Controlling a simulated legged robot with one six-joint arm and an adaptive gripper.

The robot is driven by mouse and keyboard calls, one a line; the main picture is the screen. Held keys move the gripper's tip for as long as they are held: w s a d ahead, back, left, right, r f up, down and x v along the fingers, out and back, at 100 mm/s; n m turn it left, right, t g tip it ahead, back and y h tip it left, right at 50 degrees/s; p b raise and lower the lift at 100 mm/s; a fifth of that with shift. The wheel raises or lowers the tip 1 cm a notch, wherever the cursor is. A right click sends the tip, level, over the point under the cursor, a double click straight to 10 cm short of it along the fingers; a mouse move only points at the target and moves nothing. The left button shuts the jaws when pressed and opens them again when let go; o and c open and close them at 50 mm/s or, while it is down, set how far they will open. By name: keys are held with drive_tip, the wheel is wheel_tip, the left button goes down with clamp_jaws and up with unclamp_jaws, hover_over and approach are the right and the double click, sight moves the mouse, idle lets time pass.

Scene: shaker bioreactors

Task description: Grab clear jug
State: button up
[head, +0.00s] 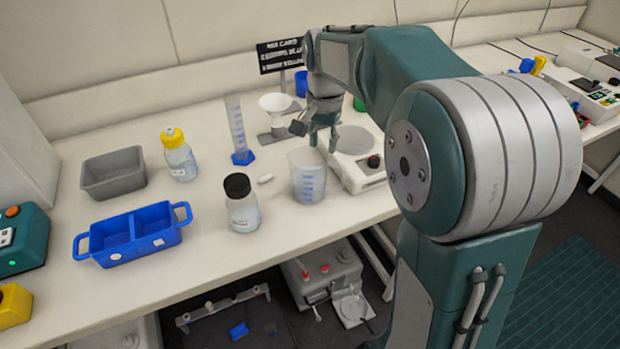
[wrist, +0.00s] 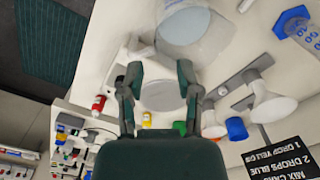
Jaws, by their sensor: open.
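The clear jug (head: 308,178) is a see-through beaker with blue markings. It stands upright on the white bench in the head view. In the wrist view the jug (wrist: 194,28) is at the top, partly cut off by the frame edge. My gripper (head: 323,141) is above and just behind the jug, pointing down, with its fingers apart. In the wrist view my gripper (wrist: 160,78) is open, with nothing between its fingers. The fingers look apart from the jug.
A scale or stirrer (head: 360,170) stands right of the jug. A black-capped bottle (head: 242,208) is to its left. A funnel stand (head: 276,112) and a blue-based cylinder (head: 237,130) are behind. A blue divided tray (head: 115,249) sits farther left.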

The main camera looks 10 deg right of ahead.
sight(323, 174)
wheel_tip(323, 174, down, 9)
drive_tip(key=shift+d+f, duration=0.1)
drive_tip(key=shift+f, duration=0.35)
drive_tip(key=shift+d, duration=0.35)
drive_tip(key=c, duration=0.5)
clamp_jaws()
drive_tip(key=shift+a, duration=0.15)
